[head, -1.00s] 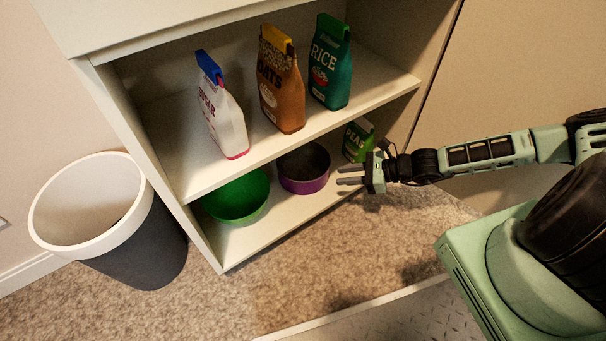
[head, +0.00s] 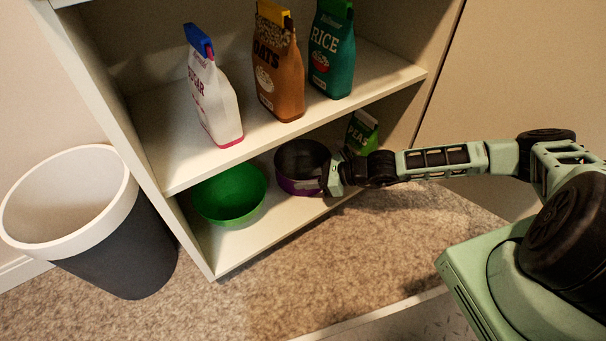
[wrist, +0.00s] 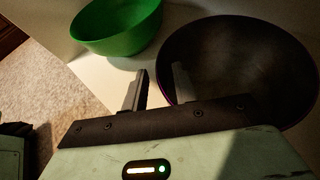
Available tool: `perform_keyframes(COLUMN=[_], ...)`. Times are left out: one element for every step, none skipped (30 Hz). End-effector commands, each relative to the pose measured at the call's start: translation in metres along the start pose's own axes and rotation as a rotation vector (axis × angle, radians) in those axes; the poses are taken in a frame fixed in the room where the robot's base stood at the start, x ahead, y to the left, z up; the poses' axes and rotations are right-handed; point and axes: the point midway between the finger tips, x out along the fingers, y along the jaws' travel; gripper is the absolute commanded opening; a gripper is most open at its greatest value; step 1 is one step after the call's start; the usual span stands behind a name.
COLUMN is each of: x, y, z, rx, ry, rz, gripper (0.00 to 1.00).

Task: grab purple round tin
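The purple round tin (head: 293,187), open and dark inside, stands upright on the lower shelf, right of a green bowl. It also shows large in the wrist view (wrist: 235,70). My gripper (head: 322,183) is at the tin's front right side in the head view. In the wrist view my gripper (wrist: 158,88) has its two fingers apart, with the tin's near-left rim between them: one finger outside the tin, the other overlapping its dark inside. I cannot tell whether either finger touches the wall.
The green bowl (head: 230,196) stands close beside the tin; it shows in the wrist view too (wrist: 120,25). A green peas bag (head: 362,133) stands behind my gripper. The upper shelf holds sugar (head: 214,100), oats (head: 279,70) and rice (head: 331,55) bags. A bin (head: 115,245) stands at left.

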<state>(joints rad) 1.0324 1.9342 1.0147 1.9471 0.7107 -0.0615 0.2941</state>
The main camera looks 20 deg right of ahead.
Motion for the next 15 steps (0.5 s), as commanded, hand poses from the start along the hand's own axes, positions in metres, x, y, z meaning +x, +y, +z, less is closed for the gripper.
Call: perform_keyframes(x=[0.0007, 0.0005, 0.0003, 0.0002, 0.0001, 0.0001, 0.0000, 0.0000, 0.0000, 0.0000, 0.0000, 0.0000, 0.0000, 0.0000, -0.0001], y=[-0.0001, -0.0001, -0.0002, -0.0001, -0.0001, -0.0001, -0.0001, -0.0001, -0.0001, -0.0001, -0.0001, -0.0001, -0.0001, -0.0001, -0.0001], z=[0.0002, 0.0005, 0.0008, 0.0008, 0.0009, 0.0009, 0.0008, 0.0008, 0.0008, 0.0008, 0.0008, 0.0007, 0.0006, 0.0006, 0.0004], rx=[0.000, 0.000, 0.000, 0.000, 0.000, 0.000, 0.000, 0.000, 0.000, 0.000, 0.000, 0.000, 0.000, 0.000, 0.000], ry=[0.000, 0.000, 0.000, 0.000, 0.000, 0.000, 0.000, 0.000, 0.000, 0.000, 0.000, 0.000, 0.000, 0.000, 0.000], rz=[0.000, 0.000, 0.000, 0.000, 0.000, 0.000, 0.000, 0.000, 0.000, 0.000, 0.000, 0.000, 0.000, 0.000, 0.000], gripper=[0.28, 0.28, 0.28, 0.28, 0.28, 0.25, 0.17, 0.09, 0.00, 0.00, 0.00, 0.00, 0.00, 0.00, 0.00])
